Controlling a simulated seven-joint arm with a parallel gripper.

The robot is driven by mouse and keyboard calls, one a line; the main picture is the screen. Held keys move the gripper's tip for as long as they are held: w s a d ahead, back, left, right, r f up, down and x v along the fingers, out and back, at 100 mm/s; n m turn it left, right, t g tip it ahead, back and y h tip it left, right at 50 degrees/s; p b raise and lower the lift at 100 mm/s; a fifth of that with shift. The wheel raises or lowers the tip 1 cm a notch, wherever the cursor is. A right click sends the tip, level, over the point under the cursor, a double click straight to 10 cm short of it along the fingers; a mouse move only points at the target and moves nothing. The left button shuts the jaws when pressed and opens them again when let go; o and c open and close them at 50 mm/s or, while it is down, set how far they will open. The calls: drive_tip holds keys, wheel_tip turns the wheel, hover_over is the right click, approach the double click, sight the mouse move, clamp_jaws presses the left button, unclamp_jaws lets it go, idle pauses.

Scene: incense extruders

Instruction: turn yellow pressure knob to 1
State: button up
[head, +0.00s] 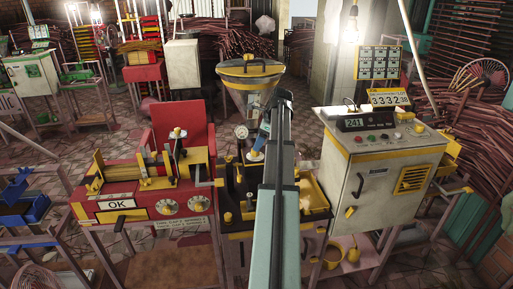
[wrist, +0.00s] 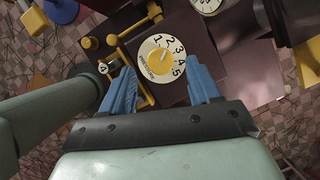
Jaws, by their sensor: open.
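The yellow pressure knob (wrist: 162,61) sits at the centre of a round cream dial (wrist: 149,72) numbered 1 to 5 in the wrist view. A pale mark on the knob seems to point towards about 2, but it is too small to be sure. I cannot tell the height of the fingertips above the knob. In the head view, one blue finger of my gripper (head: 264,130) shows; my arm hides much of the dial area.
Yellow rods and a crank (wrist: 125,45) lie left of the dial. A second white gauge (wrist: 207,4) stands near the top. In the head view, a hopper (head: 249,70) rises behind, a red machine (head: 150,195) is left and a white cabinet (head: 375,180) right.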

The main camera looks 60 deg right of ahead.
drive_tip(key=shift+x, duration=1.65)
drive_tip(key=shift+r, duration=0.1)
drive_tip(key=c, duration=1)
